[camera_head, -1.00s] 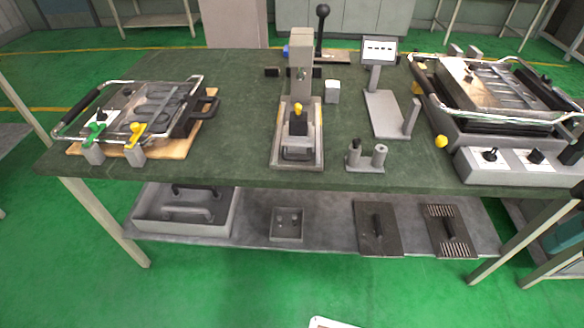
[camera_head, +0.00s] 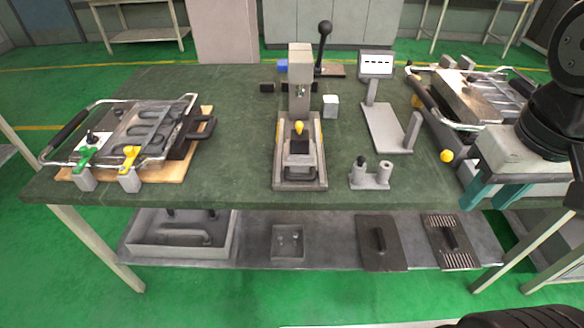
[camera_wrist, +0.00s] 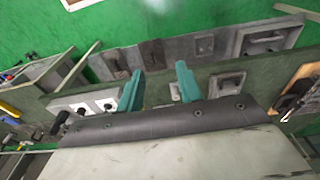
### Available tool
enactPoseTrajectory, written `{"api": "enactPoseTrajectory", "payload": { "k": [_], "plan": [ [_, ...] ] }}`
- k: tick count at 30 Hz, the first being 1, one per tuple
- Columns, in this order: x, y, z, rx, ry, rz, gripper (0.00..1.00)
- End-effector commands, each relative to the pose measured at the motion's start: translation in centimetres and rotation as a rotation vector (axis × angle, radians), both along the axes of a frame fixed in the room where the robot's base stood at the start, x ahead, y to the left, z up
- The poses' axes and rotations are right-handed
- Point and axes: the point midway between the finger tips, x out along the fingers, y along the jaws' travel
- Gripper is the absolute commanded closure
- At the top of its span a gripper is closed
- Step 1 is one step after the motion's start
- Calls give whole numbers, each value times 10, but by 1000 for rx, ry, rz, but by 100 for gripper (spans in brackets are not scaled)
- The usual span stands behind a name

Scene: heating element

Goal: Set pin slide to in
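A press-like fixture (camera_head: 299,165) stands at the middle of the green table, with a yellow knob (camera_head: 299,128) on a dark block in its base. I cannot tell for sure which part is the pin slide or whether it is in or out. A small grey block with two posts (camera_head: 371,180) sits to its right. My gripper (camera_head: 491,198) is at the table's front right, in front of the right machine and well away from the fixture. Its two teal fingers stand apart and empty, also in the wrist view (camera_wrist: 160,72).
A clamp frame with green and yellow levers (camera_head: 128,140) lies at the left. A grey stand with a display (camera_head: 376,66) and a large framed machine (camera_head: 462,93) are at the right. The lower shelf (camera_head: 335,245) holds trays and plates. The table between clamp frame and fixture is clear.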

Motion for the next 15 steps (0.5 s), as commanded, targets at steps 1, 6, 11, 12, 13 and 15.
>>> {"api": "enactPoseTrajectory", "payload": {
  "k": [1, 6, 11, 12, 13, 15],
  "plan": [
    [3, 2, 0, 7, 0, -8, 64],
    [37, 24, -7, 101, 6, -129, 64],
    [98, 69, -26, 261, 39, -399, 64],
    [114, 81, -33, 302, 53, -481, 64],
    [126, 90, -38, 331, 65, -544, 64],
    [153, 110, -54, 390, 93, -696, 64]
  ]
}}
